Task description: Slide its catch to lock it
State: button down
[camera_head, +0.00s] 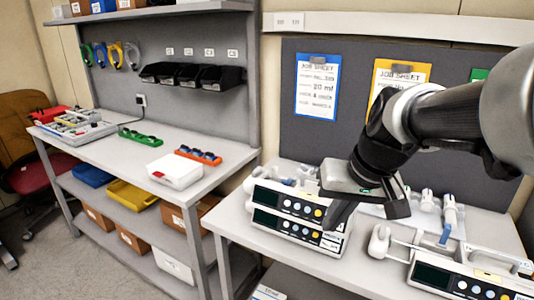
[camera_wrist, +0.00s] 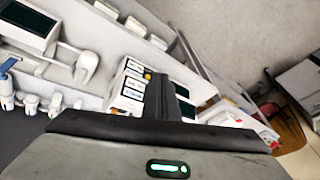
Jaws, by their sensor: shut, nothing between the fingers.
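Two white infusion pumps are stacked on the right-hand bench. The upper pump (camera_head: 276,193) and the lower pump (camera_head: 272,222) have dark screens and coloured buttons facing forward. A third pump (camera_head: 436,276) stands at the front right, with a white clamp part (camera_head: 379,241) at its left end. My gripper (camera_head: 338,216) is shut and empty, its fingers pointing down in front of the right end of the stacked pumps. In the wrist view my fingers (camera_wrist: 163,98) overlap a pump's button panel (camera_wrist: 132,88). I cannot tell whether they touch it. I cannot make out the catch.
Syringes (camera_head: 449,212) stand behind the third pump. Job sheets on a blue clipboard (camera_head: 318,88) and a yellow clipboard (camera_head: 400,76) hang on the back panel. The left bench (camera_head: 131,150) holds a white box (camera_head: 174,172), a green rack (camera_head: 140,138) and an orange rack (camera_head: 198,156).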

jog(key=w+d+r+m+t+p, duration=0.1)
jog(key=d+r+m+t, duration=0.15)
jog(key=d, duration=0.55)
jog(key=w+d+r+m+t+p, duration=0.1)
jog(key=w+d+r+m, duration=0.15)
jog(key=d, duration=0.65)
jog(key=w+a+f+b, duration=0.1)
jog(key=w+a+f, duration=0.4)
jog(key=w+f, duration=0.2)
jog(key=shift+a+n, duration=0.25)
jog(key=shift+n, duration=0.05)
jog(key=shift+a+f+g+b, duration=0.1)
jog(key=shift+g+b, duration=0.15)
jog(key=shift+b, duration=0.05)
